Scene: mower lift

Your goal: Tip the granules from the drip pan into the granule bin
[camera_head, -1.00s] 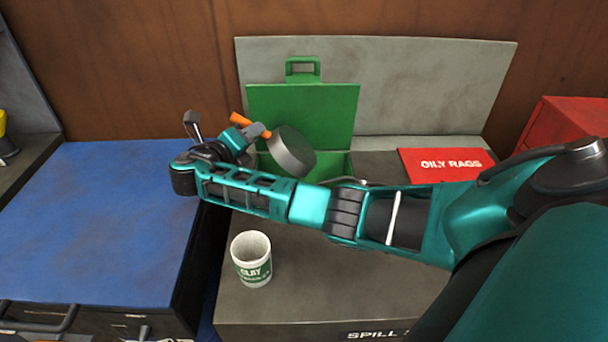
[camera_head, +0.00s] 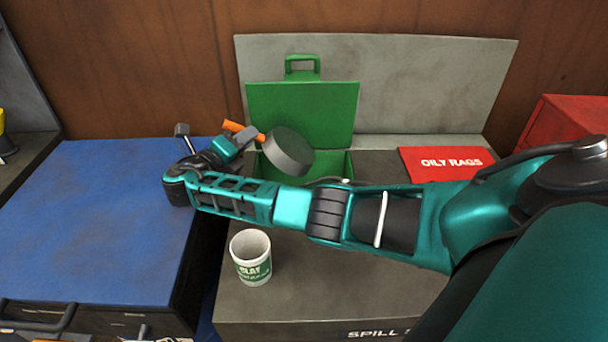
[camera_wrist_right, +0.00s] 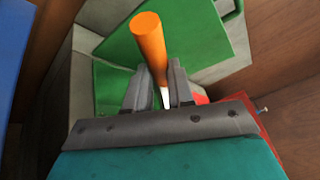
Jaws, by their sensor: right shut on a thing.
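The drip pan (camera_head: 287,152) is a round dark grey pan with an orange handle (camera_head: 240,130). It is tilted on its side in front of the raised green lid and over the open green granule bin (camera_head: 338,165). My right gripper (camera_head: 249,137) is shut on the pan's handle. In the right wrist view the orange handle (camera_wrist_right: 149,42) stands between the fingers (camera_wrist_right: 160,85). The pan's inside is turned away, so I cannot see any granules in it. The bin's inside is partly hidden by the pan and my arm. My left gripper is not in view.
A white cup labelled CLAY (camera_head: 251,258) stands on the grey spill bench (camera_head: 330,280), in front of my right arm. A red OILY RAGS lid (camera_head: 446,164) lies to the right of the bin. A blue-topped cabinet (camera_head: 95,220) on the left has a clear top.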

